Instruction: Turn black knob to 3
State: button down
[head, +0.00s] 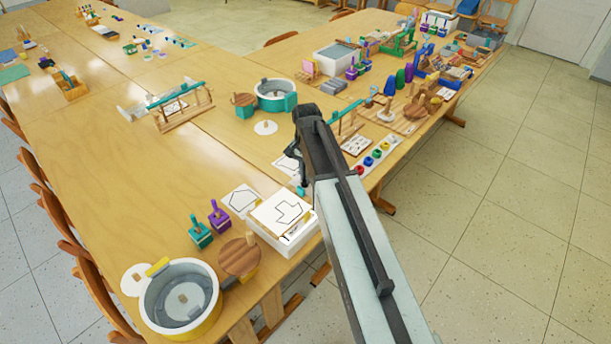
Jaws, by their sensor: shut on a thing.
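My arm reaches up from the bottom right, and my gripper (293,162) points down over the table's near right part. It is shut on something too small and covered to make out. A white strip with a row of coloured round knobs (377,154), among them red, blue and green, lies just right of my arm. I cannot pick out a black knob or the number 3. My arm hides the table behind it, so the knob may be covered.
Left of my gripper are a white box with an outline drawing (283,212), a paper sheet (239,200) and a grey-lined round tub (180,298). A teal tub (275,96) stands behind. Wooden toys crowd the table's right edge. The table's left middle (110,150) is clear.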

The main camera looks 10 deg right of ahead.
jog(key=shift+m, duration=1.5)
jog(key=shift+d, duration=0.1)
jog(key=c, duration=1.5)
grip_release()
jog(key=shift+r, duration=0.1)
notch_tip(320, 180, up, 8)
jog(key=p, duration=0.8)
jog(key=shift+f, duration=0.2)
jog(key=shift+s, duration=0.15)
